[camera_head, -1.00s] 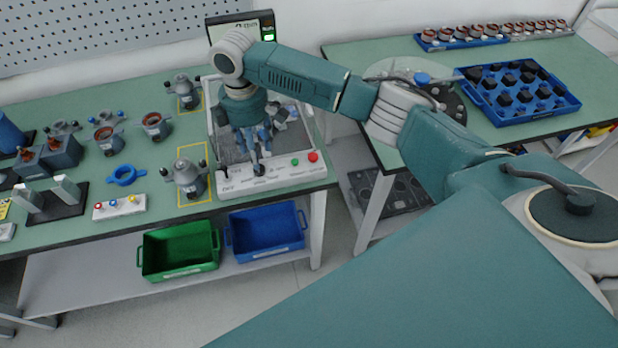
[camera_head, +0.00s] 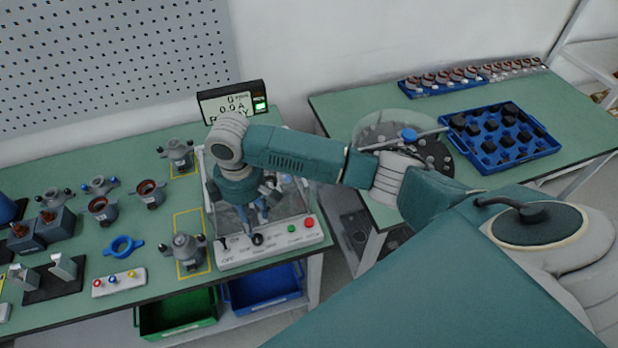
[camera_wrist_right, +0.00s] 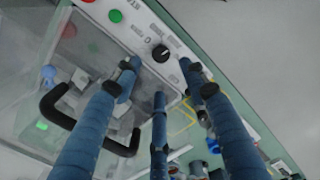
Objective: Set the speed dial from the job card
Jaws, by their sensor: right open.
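The speed dial appears to be the black round knob (camera_head: 258,239) on the white front panel of the test station (camera_head: 240,255). In the right wrist view the dial (camera_wrist_right: 160,53) shows a light pointer mark, with markings too small to read. My right gripper (camera_head: 262,217) is open above and just behind the dial in the head view. In the right wrist view its blue fingers (camera_wrist_right: 160,80) are spread and empty, with the dial visible beyond their tips. A display (camera_head: 231,103) behind the station shows 0, 0.0 A and a partly hidden word. I cannot identify the job card. My left gripper is out of view.
Green (camera_head: 291,228) and red (camera_head: 309,222) buttons sit right of the dial, a lever switch (camera_head: 223,243) left. A clear cover with a black handle (camera_wrist_right: 70,118) lies near the fingers. A motor housing (camera_head: 187,252) stands in a yellow outline left of the station.

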